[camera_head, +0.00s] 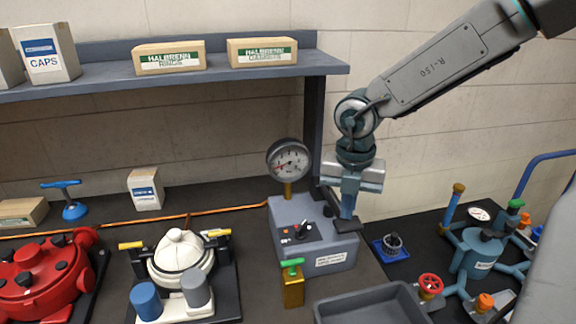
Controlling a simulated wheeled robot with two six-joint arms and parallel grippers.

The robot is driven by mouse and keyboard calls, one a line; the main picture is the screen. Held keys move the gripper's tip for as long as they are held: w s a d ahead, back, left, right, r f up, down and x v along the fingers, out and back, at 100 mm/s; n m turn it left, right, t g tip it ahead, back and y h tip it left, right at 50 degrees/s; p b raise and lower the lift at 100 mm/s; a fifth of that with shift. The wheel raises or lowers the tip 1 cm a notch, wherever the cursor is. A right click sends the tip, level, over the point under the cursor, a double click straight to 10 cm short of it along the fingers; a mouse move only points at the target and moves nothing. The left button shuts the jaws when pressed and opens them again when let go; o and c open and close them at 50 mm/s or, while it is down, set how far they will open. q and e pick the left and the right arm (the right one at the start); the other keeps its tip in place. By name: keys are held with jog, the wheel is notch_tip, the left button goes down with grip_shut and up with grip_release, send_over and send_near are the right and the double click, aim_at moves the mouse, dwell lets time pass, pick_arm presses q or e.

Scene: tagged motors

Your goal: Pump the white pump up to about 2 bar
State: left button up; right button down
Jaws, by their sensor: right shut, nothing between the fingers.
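The white pump (181,256) has a domed body with yellow-tipped handles and stands on a dark plate at left centre. A grey box (313,250) stands to its right, with a small panel of knobs and a white label. A round gauge (289,160) rises from it on a brass stem; its red needle points to the lower left, and the figures are too small to read. A black pad (344,227) sticks out at the box's right side. My right gripper (348,213) points down, shut and empty, just above or touching the pad; I cannot tell which. My left gripper is not in view.
A red motor (40,278) stands at far left and a teal pump (480,255) at right. A brass block with green handle (293,285) stands before the grey box. A grey tray (370,308) lies at the front. A shelf (190,80) with boxes hangs above.

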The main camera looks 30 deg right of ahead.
jog(key=shift+f, duration=0.25)
jog(key=shift+w+r+p, duration=0.1)
jog(key=shift+r+p, duration=0.35)
jog(key=shift+r, duration=0.85)
jog(key=shift+r+p, duration=0.4)
jog(key=shift+r, duration=0.7)
